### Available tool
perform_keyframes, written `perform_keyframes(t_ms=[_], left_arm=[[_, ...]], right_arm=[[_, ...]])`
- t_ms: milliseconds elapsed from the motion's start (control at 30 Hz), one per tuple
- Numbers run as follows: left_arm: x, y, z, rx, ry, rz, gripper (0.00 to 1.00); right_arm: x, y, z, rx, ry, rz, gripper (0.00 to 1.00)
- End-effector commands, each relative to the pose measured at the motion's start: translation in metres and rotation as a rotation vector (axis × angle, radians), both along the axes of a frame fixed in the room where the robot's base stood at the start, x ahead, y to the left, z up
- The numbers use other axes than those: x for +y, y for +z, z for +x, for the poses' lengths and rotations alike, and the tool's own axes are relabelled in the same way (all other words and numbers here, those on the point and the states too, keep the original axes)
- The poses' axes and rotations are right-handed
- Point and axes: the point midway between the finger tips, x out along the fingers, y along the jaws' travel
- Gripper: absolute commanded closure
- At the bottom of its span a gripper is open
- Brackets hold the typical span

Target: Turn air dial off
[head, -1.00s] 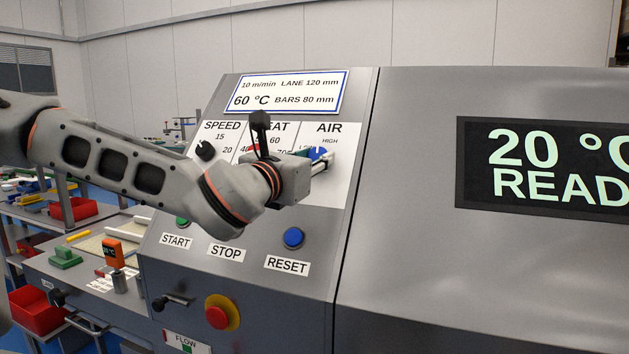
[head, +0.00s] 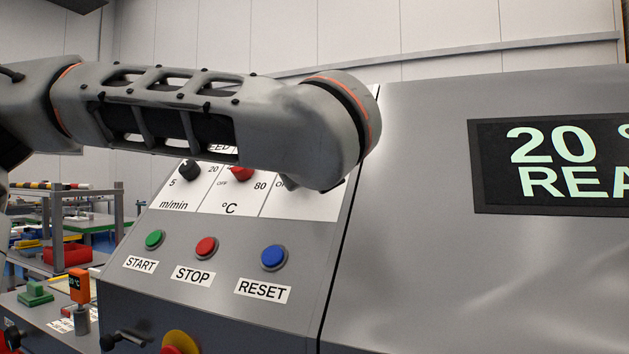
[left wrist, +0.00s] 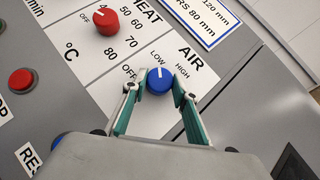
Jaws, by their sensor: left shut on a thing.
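The blue air dial (left wrist: 159,84) shows in the left wrist view on the white AIR panel (left wrist: 191,62). Its white mark points toward LOW, between OFF and HIGH. My left gripper (left wrist: 159,92) has its two green-edged fingers on either side of the dial and is shut on it. In the head view my left arm covers the dial and the gripper; only the lower part of the AIR panel (head: 310,204) shows there. My right gripper is in neither view.
A red heat dial (left wrist: 105,22) sits beside the AIR panel. Below the dials are a green START button (head: 155,239), a red STOP button (head: 206,246) and a blue RESET button (head: 273,256). A dark display (head: 560,165) is at the right.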

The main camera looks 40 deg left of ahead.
Motion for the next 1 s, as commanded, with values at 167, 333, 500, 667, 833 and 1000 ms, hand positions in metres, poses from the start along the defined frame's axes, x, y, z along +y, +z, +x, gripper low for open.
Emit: perform_keyframes(t_ms=[167, 333, 500, 667, 833, 1000], left_arm=[[-0.001, 0.002, 0.000, -0.014, 0.057, -0.067, 0.93], [-0.001, 0.006, -0.001, -0.030, 0.108, -0.122, 0.93], [-0.001, 0.008, -0.001, -0.043, 0.149, -0.167, 0.93], [-0.001, 0.007, 0.000, -0.050, 0.178, -0.196, 0.93], [-0.001, 0.006, 0.001, -0.054, 0.198, -0.217, 0.93], [-0.001, 0.004, 0.002, -0.056, 0.208, -0.227, 0.93]], right_arm=[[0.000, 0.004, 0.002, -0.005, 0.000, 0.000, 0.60], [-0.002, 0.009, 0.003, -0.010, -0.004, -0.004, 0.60], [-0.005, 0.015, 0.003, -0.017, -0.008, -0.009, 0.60], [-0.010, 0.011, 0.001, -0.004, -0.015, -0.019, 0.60], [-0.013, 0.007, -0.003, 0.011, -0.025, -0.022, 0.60], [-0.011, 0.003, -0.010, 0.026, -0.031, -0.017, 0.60]])
